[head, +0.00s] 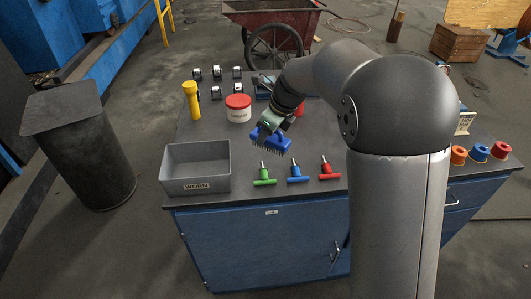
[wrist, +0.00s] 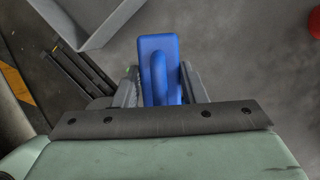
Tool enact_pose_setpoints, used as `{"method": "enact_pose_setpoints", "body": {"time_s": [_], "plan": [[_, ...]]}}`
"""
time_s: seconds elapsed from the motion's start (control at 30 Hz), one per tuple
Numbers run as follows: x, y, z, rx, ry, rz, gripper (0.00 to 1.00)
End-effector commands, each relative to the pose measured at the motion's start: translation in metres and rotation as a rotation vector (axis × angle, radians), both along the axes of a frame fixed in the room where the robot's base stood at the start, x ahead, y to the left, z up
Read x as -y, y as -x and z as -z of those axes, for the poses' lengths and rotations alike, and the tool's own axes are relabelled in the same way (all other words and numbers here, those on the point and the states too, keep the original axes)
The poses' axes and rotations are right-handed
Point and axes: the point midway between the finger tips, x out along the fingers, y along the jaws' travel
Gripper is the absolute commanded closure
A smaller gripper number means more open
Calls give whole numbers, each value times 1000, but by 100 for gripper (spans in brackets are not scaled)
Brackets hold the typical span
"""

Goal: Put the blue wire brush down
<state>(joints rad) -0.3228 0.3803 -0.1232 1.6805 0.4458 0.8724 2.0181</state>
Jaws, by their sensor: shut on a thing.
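The blue wire brush (head: 270,140) hangs from my gripper (head: 267,128) in the head view, bristles facing down, over the workbench (head: 215,140). It appears to be above the bench top, to the right of the grey bin; the exact height is hard to tell. In the wrist view, my gripper (wrist: 160,92) is shut on the brush's raised handle, with a finger on each side of the blue brush (wrist: 158,50). The surface directly under the brush is hidden.
A grey open bin (head: 196,168) stands at the bench's front left. Green (head: 264,178), blue (head: 296,175) and red (head: 327,172) T-handled tools stand near the front edge. A red-and-white tub (head: 238,108) and yellow flashlight (head: 191,100) are behind. Bare bench lies between the bin and tub.

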Motion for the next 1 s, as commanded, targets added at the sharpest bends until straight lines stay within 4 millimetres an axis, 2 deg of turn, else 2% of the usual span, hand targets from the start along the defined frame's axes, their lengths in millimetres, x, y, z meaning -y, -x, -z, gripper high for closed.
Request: {"method": "enact_pose_setpoints", "body": {"time_s": [0.03, 0.2, 0.47, 0.57, 0.83, 1.0], "plan": [[-13, 1, 1, 6, 2, 81, 80], [-33, 0, -12, 3, 0, 347, 80], [-40, -8, -20, -1, 1, 510, 80], [-36, -26, -12, -3, 4, 518, 80], [-28, -92, 17, -5, 4, 515, 80], [-26, -119, 50, -6, 3, 513, 80]]}}
